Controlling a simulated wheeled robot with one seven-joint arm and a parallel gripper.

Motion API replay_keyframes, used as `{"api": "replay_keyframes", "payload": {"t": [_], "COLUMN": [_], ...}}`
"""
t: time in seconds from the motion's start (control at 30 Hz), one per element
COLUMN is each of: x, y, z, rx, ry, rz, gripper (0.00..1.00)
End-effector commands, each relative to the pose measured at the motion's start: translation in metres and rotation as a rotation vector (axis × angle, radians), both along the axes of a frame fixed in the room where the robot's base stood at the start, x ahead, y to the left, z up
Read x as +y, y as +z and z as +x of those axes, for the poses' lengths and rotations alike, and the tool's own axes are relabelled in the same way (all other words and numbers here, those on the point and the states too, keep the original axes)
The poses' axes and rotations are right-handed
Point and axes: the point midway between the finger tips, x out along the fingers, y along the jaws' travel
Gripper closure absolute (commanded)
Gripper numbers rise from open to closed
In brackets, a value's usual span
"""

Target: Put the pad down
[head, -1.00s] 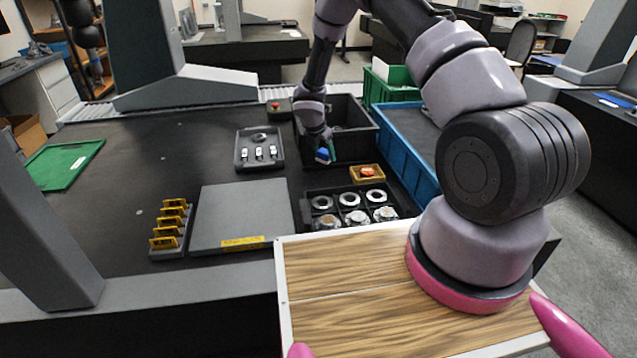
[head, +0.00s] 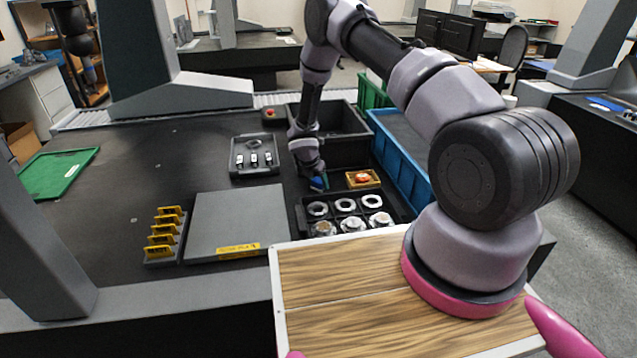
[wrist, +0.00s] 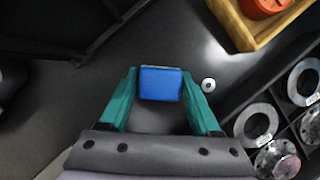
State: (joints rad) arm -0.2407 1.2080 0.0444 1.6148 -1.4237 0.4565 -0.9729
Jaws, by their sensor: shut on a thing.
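The pad is a small blue block (wrist: 160,84) between the two green fingers of my gripper (wrist: 158,92) in the wrist view. My gripper is shut on it. In the head view my gripper (head: 318,184) hangs over the dark table between the black bin and the ring tray, and the blue pad (head: 319,182) shows at its tip. Dark table surface lies around the pad in the wrist view. I cannot tell whether the pad touches the table.
A black divided tray (head: 300,212) holds several metal rings and parts. A yellow tray (head: 375,181) with an orange-red item is to the right. A black bin (head: 345,150) stands behind. A small washer (wrist: 208,85) lies beside the fingers. A grey plate (head: 237,215) lies left.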

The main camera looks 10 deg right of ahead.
Motion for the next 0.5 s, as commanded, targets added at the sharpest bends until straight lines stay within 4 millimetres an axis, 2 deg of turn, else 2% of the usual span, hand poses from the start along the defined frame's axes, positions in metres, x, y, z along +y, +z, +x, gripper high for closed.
{"api": "replay_keyframes", "payload": {"t": [0.07, 0.1, 0.17, 0.2, 0.5], "x": [0.0000, -0.0001, -0.0001, 0.0000, 0.0001], "y": [-0.0023, -0.0030, -0.0027, -0.0026, -0.0013], "z": [-0.0001, -0.0001, 0.0000, -0.0001, -0.0001], "rx": [0.001, 0.000, 0.000, 0.000, 0.000], "ry": [0.000, 0.000, 0.000, 0.000, 0.000], "rz": [-0.001, 0.000, 0.000, 0.000, 0.000], "gripper": [0.88, 0.32, 0.09, 0.06, 0.06]}}
